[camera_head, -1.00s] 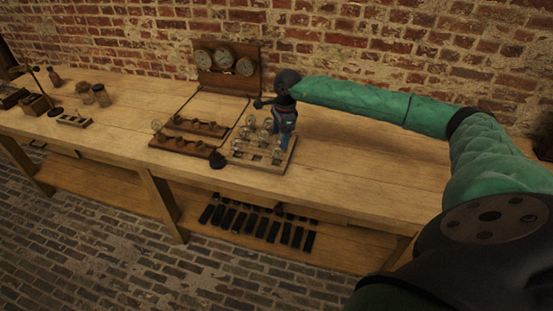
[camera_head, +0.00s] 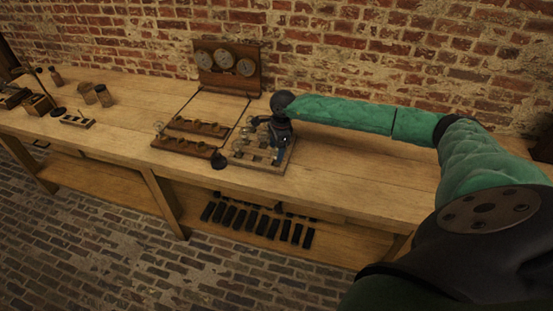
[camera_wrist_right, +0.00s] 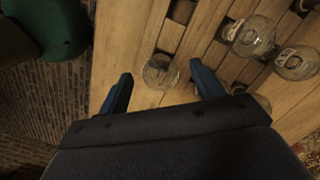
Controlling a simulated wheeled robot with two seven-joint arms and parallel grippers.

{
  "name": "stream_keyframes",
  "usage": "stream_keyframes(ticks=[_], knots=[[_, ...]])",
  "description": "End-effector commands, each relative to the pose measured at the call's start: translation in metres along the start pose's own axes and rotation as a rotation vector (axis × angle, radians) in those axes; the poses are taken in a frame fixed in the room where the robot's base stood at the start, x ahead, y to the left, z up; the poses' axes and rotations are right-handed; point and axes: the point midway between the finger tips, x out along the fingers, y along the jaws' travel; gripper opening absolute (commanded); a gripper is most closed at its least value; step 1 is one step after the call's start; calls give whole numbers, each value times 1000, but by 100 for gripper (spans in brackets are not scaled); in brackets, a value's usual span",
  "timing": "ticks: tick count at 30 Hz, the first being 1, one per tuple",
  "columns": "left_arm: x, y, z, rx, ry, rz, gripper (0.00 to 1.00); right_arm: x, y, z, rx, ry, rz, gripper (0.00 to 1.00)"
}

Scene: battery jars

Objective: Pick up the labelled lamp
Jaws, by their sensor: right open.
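My right gripper (camera_head: 284,137) is above the right side of the wooden lamp rack (camera_head: 245,162), pointing down. In the right wrist view its two blue fingers (camera_wrist_right: 161,70) are apart, and a clear glass lamp (camera_wrist_right: 160,73) shows in the gap between them, not gripped. I cannot make out a label on that lamp. Two more glass lamps, an upper one (camera_wrist_right: 249,38) and a lower one (camera_wrist_right: 296,63), sit to the right and show pale marks like labels, too small to read. Another lamp is partly hidden by the right finger. My left gripper is not in view.
Wooden strips with lamps (camera_head: 183,146) lie left of the rack, with a small dark object (camera_head: 219,161) by its corner. A gauge board (camera_head: 227,68) stands behind. The bench (camera_head: 350,170) is clear to the right.

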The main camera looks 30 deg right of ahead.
Motion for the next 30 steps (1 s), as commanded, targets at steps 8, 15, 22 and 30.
stream_keyframes(ticks=[8, 15, 22, 30], knots=[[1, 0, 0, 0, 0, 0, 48, 1, 0, 0, 0, 0, 0, 57], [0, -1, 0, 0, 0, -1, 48, 1, 0, 0, 0, 0, 0, 14], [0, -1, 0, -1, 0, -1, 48, 0, 0, 0, 0, 0, 0, 13], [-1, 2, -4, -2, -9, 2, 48, -6, 0, 1, 0, -2, -2, 13]])
